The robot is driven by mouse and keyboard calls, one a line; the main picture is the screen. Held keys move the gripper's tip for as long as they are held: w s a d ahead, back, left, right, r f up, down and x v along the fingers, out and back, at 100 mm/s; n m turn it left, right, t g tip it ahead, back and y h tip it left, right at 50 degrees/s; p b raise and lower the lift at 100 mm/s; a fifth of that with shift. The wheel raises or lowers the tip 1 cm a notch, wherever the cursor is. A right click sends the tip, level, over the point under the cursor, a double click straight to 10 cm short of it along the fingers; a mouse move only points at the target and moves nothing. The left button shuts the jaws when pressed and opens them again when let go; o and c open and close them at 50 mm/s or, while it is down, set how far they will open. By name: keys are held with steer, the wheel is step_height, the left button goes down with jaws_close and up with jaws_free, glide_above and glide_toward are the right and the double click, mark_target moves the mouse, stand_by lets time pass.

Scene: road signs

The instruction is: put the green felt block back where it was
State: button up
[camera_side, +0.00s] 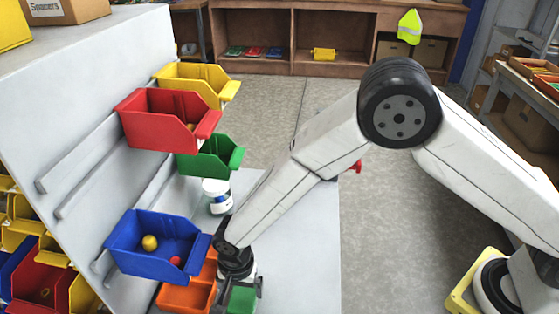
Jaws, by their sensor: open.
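A green block (242,300), which looks like the green felt block, shows at the bottom of the side view, partly hidden by my gripper. My gripper (238,287) points down right at it, with its dark fingers spread open. I cannot tell whether the fingers touch the block. What the block rests on is hard to see.
An orange bin (185,297) stands just left of my gripper. A blue bin (150,262) with a yellow ball (150,243) and a red one hangs on the sloped rack, below red, yellow and green bins. A white-and-blue container (217,197) stands behind. The grey surface (310,255) to the right is clear.

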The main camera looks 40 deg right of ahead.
mark_target(242, 298)
step_height(242, 298, up, 8)
steer(key=shift+f, duration=0.2)
stand_by(0.7)
steer(key=d+r+n+t, duration=0.1)
steer(key=d+r+n, duration=0.15)
steer(key=d, duration=0.65)
steer(key=d+r+n, duration=0.2)
steer(key=d+r, duration=0.2)
steer(key=d, duration=0.5)
steer(key=s+d+r+n+t, duration=0.1)
steer(key=s+d+n, duration=0.3)
steer(key=s+d, duration=0.5)
steer(key=shift+d+r+t, duration=0.3)
steer(key=shift+d, duration=1)
steer(key=shift+s+n, duration=0.1)
steer(key=shift+n, duration=0.15)
